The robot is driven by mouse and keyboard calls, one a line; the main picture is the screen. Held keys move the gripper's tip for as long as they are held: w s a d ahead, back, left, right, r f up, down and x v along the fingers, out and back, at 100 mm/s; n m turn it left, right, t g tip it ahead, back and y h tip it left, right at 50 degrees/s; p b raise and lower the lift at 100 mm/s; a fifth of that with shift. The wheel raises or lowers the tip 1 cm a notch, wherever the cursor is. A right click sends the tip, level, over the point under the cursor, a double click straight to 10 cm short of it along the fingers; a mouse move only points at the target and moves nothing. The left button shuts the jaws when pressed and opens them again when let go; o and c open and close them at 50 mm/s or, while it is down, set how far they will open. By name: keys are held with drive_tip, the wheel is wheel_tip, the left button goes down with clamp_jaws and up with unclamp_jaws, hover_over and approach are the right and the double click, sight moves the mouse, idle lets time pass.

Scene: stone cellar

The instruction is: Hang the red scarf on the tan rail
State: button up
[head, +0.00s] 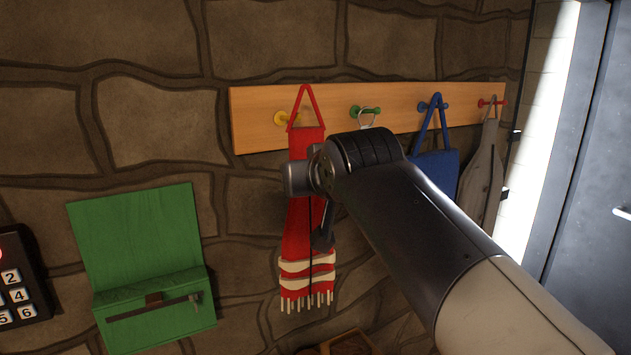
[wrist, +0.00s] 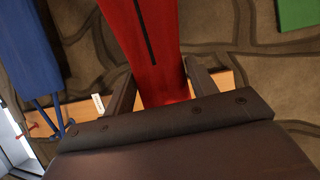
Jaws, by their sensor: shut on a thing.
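The red scarf (head: 308,225) hangs upright in front of the left part of the tan rail (head: 258,135), with cream bands and a fringe at its lower end. In the wrist view the scarf (wrist: 147,40) runs between the two fingers, and the rail (wrist: 75,110) shows behind.
A blue bag (head: 437,165) hangs on the blue peg and a grey garment (head: 482,175) on the red peg. A green wall box (head: 150,260) and a keypad (head: 18,285) are left.

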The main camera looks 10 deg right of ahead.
drive_tip(key=a+b+x, duration=0.1)
drive_tip(key=x, duration=0.5)
drive_tip(key=shift+a+f, duration=0.15)
drive_tip(key=shift+f, duration=0.25)
drive_tip(key=shift+w, duration=0.1)
idle(0.7)
drive_tip(key=o, duration=1)
drive_tip(key=b+v, duration=0.2)
drive_tip(key=v, duration=0.9)
